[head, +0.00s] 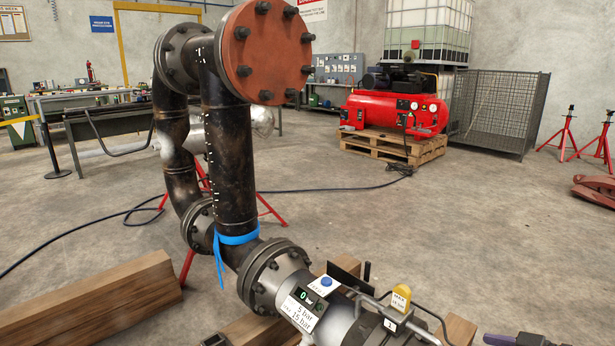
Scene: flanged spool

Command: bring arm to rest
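The flanged spool (230,150) is a dark, worn steel pipe assembly standing in the middle. A rust-red blind flange (268,50) closes its top, and a blue strap (236,239) is tied round its lower part. A flanged end piece (275,280) at the bottom carries a pressure display (309,298), a label and a yellow-tagged handle (401,297). I cannot make out my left gripper.
Wooden beams (90,300) lie at the lower left. Red stands (565,135) are at the right. A red compressor (393,112) sits on a pallet (380,146) behind. A dark hose (320,190) crosses the floor. The floor at centre right is clear.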

